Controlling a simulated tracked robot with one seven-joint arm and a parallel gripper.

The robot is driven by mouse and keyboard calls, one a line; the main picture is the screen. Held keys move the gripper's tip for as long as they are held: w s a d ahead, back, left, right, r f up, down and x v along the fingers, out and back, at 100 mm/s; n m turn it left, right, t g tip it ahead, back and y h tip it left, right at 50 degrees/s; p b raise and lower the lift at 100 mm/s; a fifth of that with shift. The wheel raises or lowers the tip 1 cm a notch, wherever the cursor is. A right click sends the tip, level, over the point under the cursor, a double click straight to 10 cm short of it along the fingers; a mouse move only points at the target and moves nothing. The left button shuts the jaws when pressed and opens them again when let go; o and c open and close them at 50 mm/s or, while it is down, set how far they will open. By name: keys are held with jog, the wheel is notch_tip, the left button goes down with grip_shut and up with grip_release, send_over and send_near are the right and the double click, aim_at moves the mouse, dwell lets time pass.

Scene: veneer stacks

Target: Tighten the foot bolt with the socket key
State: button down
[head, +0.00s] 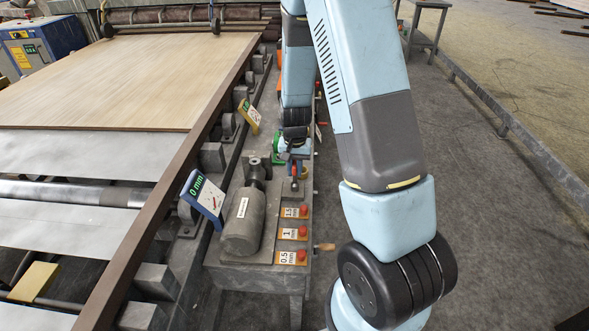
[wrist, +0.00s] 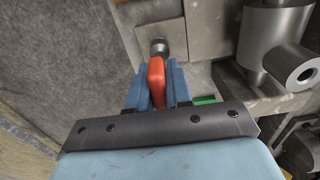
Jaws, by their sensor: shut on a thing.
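My gripper (wrist: 156,88) shows in the wrist view with its two blue fingers shut on the red handle of the socket key (wrist: 156,70). The key's grey metal socket (wrist: 159,47) points away from me, against or just above a pale square plate (wrist: 160,38). The foot bolt is not visible; the socket may hide it. I cannot tell whether the socket sits on it. In the head view, my gripper (head: 295,155) is low over the grey machine bench, small and partly hidden by my wrist.
A grey motor (head: 243,222) stands on the bench, with red buttons (head: 302,232) on orange labels to its right. A dial with a "0 mm" display (head: 203,198) is at the left. A grey cylinder (wrist: 275,45) is right of the plate. Open floor (head: 500,180) lies right.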

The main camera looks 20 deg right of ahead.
aim_at(295, 162)
jog(key=shift+r, duration=1.5)
dwell(2.8)
jog(key=shift+r, duration=2.5)
